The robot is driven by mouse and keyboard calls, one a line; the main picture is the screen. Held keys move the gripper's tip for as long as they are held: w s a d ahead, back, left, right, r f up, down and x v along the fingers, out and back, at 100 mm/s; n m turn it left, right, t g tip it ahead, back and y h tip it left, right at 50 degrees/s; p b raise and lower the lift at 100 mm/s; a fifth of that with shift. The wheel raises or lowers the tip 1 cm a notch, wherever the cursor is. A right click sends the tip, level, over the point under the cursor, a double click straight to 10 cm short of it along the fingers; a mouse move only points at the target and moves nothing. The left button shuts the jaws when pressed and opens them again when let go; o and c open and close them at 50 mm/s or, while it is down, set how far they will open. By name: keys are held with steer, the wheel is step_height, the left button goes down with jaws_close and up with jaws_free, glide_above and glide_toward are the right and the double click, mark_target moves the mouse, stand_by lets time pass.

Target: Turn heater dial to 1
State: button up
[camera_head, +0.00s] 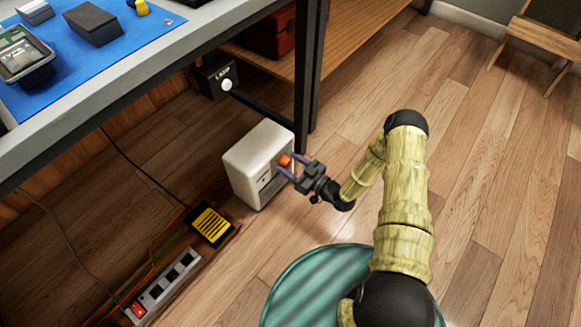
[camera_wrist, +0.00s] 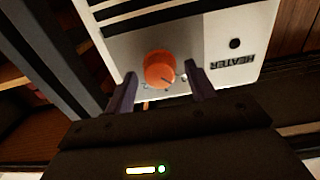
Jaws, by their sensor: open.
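The heater (camera_head: 254,160) is a small cream-white box standing on the wood floor beside the dark table leg. Its orange dial (camera_head: 284,160) is on the face toward my gripper (camera_head: 292,167). In the wrist view the orange dial (camera_wrist: 159,70) shows a dark pointer line toward its lower right, and the heater's panel (camera_wrist: 218,45) carries an upside-down "HEATER" label. My gripper (camera_wrist: 160,92) is open, its two fingers on either side of the dial with gaps visible. I cannot tell how far the fingertips reach along the dial. The number markings are too small to read.
A power strip (camera_head: 166,285) with a red switch and a yellow-black pedal-like box (camera_head: 211,225) lie on the floor at left, with cables.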

steer(key=shift+w+a, duration=0.1)
steer(key=shift+a, duration=0.05)
steer(key=c, duration=0.9)
steer(key=shift+c, duration=0.2)
steer(key=shift+m, duration=0.3)
steer(key=m+p, duration=0.2)
steer(key=m, duration=0.1)
steer(key=shift+m, duration=0.3)
steer(key=m, duration=0.4)
steer(key=shift+m, duration=0.3)
steer(key=o, duration=0.9)
steer(key=shift+w, duration=0.1)
